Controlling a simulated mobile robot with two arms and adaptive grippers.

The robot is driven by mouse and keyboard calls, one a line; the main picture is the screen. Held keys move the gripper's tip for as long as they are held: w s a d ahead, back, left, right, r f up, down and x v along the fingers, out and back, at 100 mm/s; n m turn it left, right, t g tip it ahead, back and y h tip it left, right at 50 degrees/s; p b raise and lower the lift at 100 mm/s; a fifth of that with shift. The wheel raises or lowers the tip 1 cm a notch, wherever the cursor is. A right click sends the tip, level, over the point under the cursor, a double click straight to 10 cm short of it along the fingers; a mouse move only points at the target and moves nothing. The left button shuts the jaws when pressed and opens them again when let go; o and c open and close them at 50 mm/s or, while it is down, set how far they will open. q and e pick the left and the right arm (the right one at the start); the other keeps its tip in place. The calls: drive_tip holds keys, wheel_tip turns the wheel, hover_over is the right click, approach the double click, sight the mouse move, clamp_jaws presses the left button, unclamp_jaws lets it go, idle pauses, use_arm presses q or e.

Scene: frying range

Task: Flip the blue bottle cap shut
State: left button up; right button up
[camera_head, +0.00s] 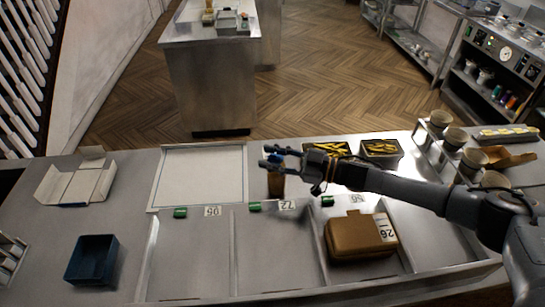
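A small brown bottle (276,184) stands upright on the steel counter, near the right edge of the white-framed panel. Its blue cap (274,160) is at the top, partly hidden by my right gripper; I cannot tell how far the cap is tilted. My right gripper (266,155) reaches in from the right, at the height of the bottle's top. Its two dark fingers are spread apart, one beyond the cap and one close to it. Whether a finger touches the cap is unclear. My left gripper is out of view.
Two dark trays of yellow food (380,148) and cups in a rack (455,138) stand right. A brown box (360,236) lies front right. A dark blue bin (92,260) and an open white carton (76,183) stand left. The white panel (198,175) is bare.

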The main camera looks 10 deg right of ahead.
drive_tip(key=shift+r, duration=0.3)
wheel_tip(320, 180, up, 9)
drive_tip(key=shift+r, duration=0.2)
